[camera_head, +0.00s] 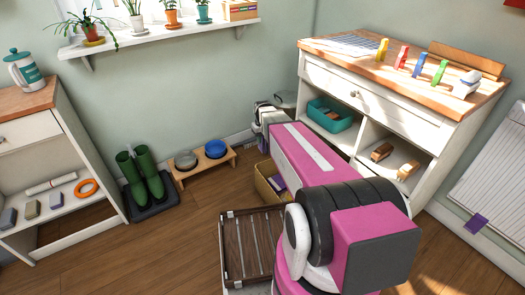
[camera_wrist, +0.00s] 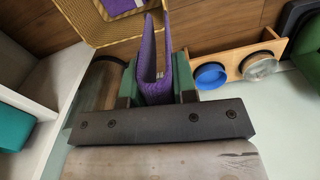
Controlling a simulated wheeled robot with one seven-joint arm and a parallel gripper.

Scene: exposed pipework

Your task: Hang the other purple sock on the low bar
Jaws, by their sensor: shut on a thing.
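My gripper (camera_wrist: 157,88) is shut on a purple sock (camera_wrist: 148,52) in the wrist view. The sock is folded between the green fingers and extends beyond them. A yellow mesh basket (camera_wrist: 90,22) lies beyond the gripper, with another purple piece (camera_wrist: 118,5) at the view's top edge. In the head view the basket (camera_head: 262,190) stands on the floor, partly behind my pink arm, with purple showing at its edge. Another purple cloth (camera_head: 476,223) hangs at the lower edge of a white ribbed panel (camera_head: 497,165) at the right. I cannot clearly tell which part is the low bar.
A white cabinet (camera_head: 340,82) with a wooden top stands behind my arm. A wooden stand (camera_head: 204,166) holds two bowls by the wall. Green boots (camera_head: 148,172) stand on a dark mat, and a shelf unit (camera_head: 62,125) is at the left. Wooden floor (camera_head: 175,240) is clear at the front left.

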